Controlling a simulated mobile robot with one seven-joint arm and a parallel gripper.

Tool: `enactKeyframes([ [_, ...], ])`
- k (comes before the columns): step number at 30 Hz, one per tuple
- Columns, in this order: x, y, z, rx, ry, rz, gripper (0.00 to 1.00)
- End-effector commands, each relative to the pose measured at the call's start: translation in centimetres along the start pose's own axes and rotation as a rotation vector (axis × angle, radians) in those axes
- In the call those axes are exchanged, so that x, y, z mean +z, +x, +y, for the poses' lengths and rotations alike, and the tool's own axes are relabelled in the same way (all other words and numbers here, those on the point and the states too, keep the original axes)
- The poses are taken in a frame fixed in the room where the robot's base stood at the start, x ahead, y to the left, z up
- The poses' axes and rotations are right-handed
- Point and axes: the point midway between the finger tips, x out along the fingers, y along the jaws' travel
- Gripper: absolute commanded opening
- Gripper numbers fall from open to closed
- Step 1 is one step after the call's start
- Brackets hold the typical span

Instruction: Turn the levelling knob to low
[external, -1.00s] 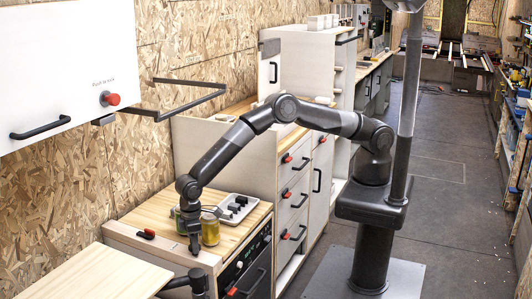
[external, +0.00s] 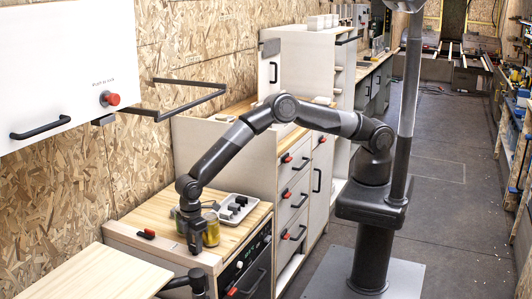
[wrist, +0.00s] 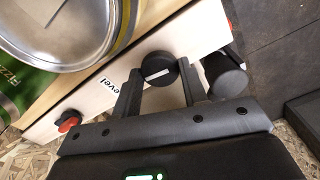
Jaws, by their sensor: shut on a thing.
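The levelling knob (wrist: 160,68) is a round black knob with a white mark on its face. It sits on a pale panel beside the printed word "Level" in the wrist view. My gripper (wrist: 161,84) has one finger on each side of the knob and is shut on it. The white mark runs roughly across the picture, slightly tilted. In the external view my gripper (external: 195,240) is at the front edge of the wooden worktop, pointing down. The knob cannot be made out there.
A white tray (external: 236,205) with dark items lies behind. A red knob (wrist: 69,121) and black cylinder (wrist: 224,75) flank the levelling knob.

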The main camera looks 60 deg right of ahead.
Motion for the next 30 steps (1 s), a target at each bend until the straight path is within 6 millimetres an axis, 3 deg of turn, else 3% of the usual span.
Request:
enactKeyframes([
  [30,-0.02,-0.08,0.02,0.001,-0.935,0.001,0.16],
])
